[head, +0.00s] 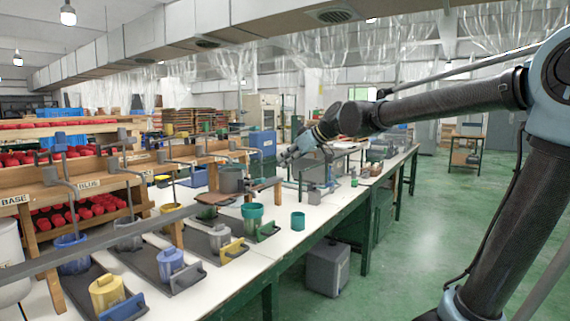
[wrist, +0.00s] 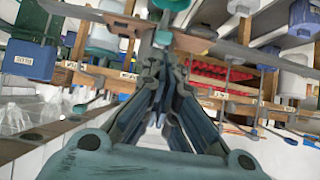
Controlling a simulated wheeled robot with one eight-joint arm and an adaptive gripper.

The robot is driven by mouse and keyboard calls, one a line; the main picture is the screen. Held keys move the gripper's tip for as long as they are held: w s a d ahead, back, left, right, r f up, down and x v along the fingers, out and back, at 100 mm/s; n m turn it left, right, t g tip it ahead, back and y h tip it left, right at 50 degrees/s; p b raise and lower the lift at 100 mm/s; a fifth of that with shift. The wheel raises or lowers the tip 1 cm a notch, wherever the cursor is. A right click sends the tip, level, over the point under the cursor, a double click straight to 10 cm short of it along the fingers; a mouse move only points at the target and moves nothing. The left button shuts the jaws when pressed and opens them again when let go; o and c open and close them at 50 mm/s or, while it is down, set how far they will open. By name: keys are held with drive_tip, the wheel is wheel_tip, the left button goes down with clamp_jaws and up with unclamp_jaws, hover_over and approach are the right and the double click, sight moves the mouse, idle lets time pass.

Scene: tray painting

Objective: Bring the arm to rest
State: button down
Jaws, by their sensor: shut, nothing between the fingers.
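My gripper (head: 285,158) is at the end of my outstretched arm, above the white workbench (head: 312,218) in the head view. It also shows in the wrist view (wrist: 160,50), where its fingers come together at the tips with nothing between them. My arm reaches in from the right side of the head view. A grey pot (head: 231,180) is to the left of the gripper and a little lower. I cannot tell how close the gripper is to it. A teal cup (head: 298,221) stands on the bench below.
Dark trays with a yellow pot (head: 107,293), a blue pot (head: 171,262) and a teal pot (head: 252,215) line the bench. Hooked stands and a wooden shelf (head: 90,185) rise behind them. A grey bin (head: 327,268) is on the floor. The green floor (head: 420,240) at right is open.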

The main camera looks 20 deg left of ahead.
drive_tip(key=s+d+f+m+h, duration=0.35)
drive_tip(key=d+f, duration=0.45)
drive_tip(key=d, duration=0.6)
drive_tip(key=s+d+f+m+h, duration=0.2)
drive_tip(key=s+d+f+m, duration=0.15)
drive_tip(key=d+f, duration=0.7)
drive_tip(key=s+d+f+m+h, duration=0.2)
drive_tip(key=s+d+f+m, duration=0.1)
drive_tip(key=s+d+f, duration=0.4)
drive_tip(key=s+d+f+m+g+h, duration=0.1)
drive_tip(key=s+d+f+m, duration=0.3)
drive_tip(key=d, duration=0.9)
drive_tip(key=s+f+h, duration=0.1)
drive_tip(key=s+f, duration=0.1)
drive_tip(key=s, duration=0.2)
drive_tip(key=shift+f+h, duration=0.35)
